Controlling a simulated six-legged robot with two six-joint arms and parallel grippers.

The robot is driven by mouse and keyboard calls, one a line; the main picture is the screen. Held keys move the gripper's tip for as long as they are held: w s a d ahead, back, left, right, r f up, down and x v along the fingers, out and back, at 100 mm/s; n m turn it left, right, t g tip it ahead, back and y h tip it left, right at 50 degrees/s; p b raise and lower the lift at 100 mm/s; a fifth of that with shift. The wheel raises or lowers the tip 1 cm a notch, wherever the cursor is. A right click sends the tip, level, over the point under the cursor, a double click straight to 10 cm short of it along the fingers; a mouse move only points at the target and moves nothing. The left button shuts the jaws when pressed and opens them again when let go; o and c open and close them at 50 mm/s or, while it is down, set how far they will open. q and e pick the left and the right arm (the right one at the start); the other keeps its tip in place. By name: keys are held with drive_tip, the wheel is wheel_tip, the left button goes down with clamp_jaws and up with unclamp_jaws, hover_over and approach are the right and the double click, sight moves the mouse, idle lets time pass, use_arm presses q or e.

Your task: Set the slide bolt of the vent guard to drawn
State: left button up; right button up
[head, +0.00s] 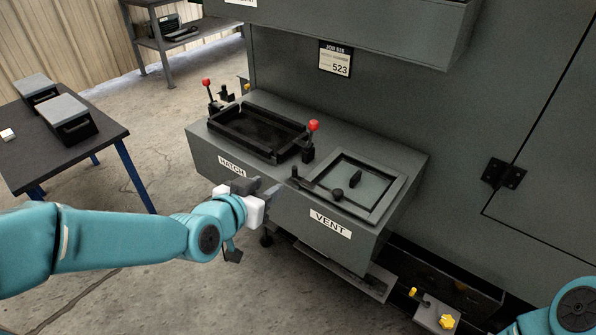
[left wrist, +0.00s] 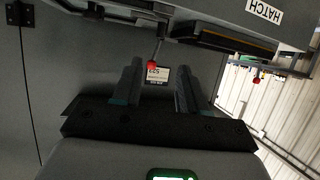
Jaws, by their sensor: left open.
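The vent guard (head: 374,164) is a grey framed panel on the right part of the bench top, above the VENT label (head: 330,223). A dark rod with a round black knob (head: 337,194) lies along its front left edge; it looks like the slide bolt, but I cannot tell its setting. My left gripper (head: 266,191) is open and empty, in front of the bench between the HATCH and VENT labels, left of the rod. Its two fingers (left wrist: 158,85) stand apart in the left wrist view. My right gripper is out of frame.
The black hatch frame (head: 258,133) has levers with red knobs (head: 313,125) beside it. A cabinet overhang (head: 370,25) is above the bench. A dark table (head: 60,165) with lidded boxes is at left. A plate with a yellow knob (head: 446,321) is low at right.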

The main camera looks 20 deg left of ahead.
sight(293, 170)
use_arm(q)
drive_tip(key=x, duration=1.5)
drive_tip(key=shift+w+a+f, duration=0.1)
drive_tip(key=shift+w+f, duration=0.05)
drive_tip(key=shift+f, duration=0.1)
drive_tip(key=shift+c, duration=0.2)
clamp_jaws()
